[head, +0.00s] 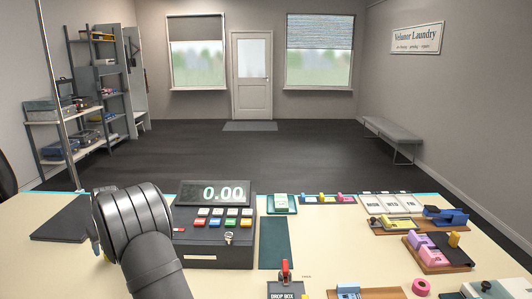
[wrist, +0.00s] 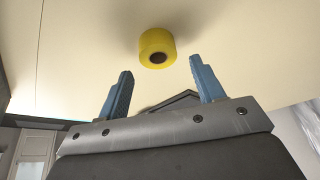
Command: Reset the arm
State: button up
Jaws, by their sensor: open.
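My gripper (wrist: 160,95) shows in the wrist view with its two blue fingers spread apart and nothing between them. A yellow roll (wrist: 157,47) with a dark core is on the cream counter (wrist: 80,50), beyond the fingertips and apart from them. In the head view my dark arm reaches over the left part of the counter and hides most of my gripper.
A till (head: 215,225) reading 0.00 stands just right of my arm. A dark mat (head: 62,222) lies to the left.

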jog(key=shift+r, duration=0.7)
jog(key=shift+f, duration=0.1)
